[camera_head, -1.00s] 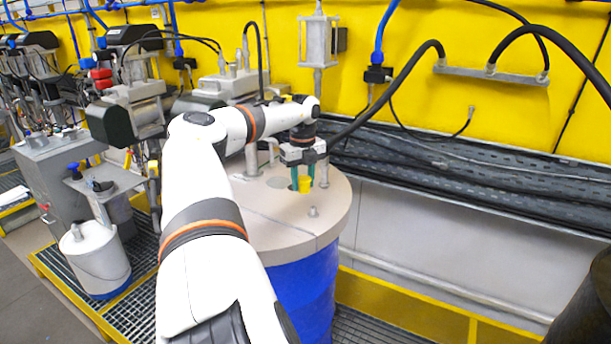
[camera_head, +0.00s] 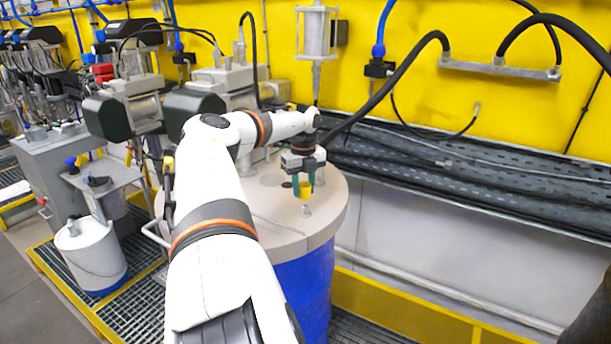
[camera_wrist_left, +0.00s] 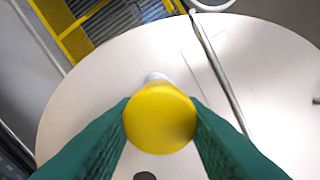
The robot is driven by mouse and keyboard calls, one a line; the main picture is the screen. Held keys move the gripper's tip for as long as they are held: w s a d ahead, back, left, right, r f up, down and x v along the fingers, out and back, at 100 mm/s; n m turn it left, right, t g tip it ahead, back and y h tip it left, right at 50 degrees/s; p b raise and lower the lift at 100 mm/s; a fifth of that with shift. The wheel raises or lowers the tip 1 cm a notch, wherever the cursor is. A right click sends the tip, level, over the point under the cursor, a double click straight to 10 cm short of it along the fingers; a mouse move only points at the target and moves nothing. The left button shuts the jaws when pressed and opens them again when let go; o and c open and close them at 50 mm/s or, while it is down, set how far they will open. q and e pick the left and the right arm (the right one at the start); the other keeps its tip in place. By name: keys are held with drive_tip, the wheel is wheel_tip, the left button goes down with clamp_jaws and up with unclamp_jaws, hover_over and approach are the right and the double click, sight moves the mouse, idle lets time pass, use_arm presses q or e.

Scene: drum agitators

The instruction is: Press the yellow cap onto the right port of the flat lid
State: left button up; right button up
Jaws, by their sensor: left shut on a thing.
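The yellow cap (camera_head: 306,192) is between the green fingers of my left gripper (camera_head: 304,186), which is shut on it. The cap also fills the middle of the left wrist view (camera_wrist_left: 160,118). The flat lid (camera_head: 272,222) is pale beige and round, on a blue drum. The grey right port (camera_head: 306,210) stands up from the lid, just below the cap in the head view. In the left wrist view the port (camera_wrist_left: 156,78) peeks out behind the cap and is mostly hidden. I cannot tell whether cap and port touch. My right gripper is not in view.
Grey agitator machinery (camera_head: 235,85) stands behind the lid, with a black hose (camera_head: 390,85) arching near the gripper. A white bucket (camera_head: 90,255) stands on the grating at the left.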

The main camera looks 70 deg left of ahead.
use_arm(q)
drive_tip(key=shift+f, duration=0.75)
drive_tip(key=shift+w+a+f, duration=0.1)
drive_tip(key=shift+w+f, duration=0.15)
drive_tip(key=shift+w+a+f, duration=0.1)
drive_tip(key=shift+a+f, duration=0.05)
drive_tip(key=shift+s, duration=0.25)
drive_tip(key=shift+w+f+b, duration=0.15)
drive_tip(key=shift+b, duration=0.15)
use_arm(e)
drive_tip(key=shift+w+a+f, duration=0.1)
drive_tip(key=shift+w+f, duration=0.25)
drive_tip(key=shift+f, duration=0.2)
use_arm(q)
drive_tip(key=shift+f, duration=0.2)
drive_tip(key=shift+f+b, duration=0.45)
drive_tip(key=shift+f, duration=0.65)
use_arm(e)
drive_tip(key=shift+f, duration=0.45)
use_arm(q)
drive_tip(key=shift+d+f+b, duration=0.25)
drive_tip(key=shift+f+b, duration=0.1)
drive_tip(key=shift+f, duration=0.4)
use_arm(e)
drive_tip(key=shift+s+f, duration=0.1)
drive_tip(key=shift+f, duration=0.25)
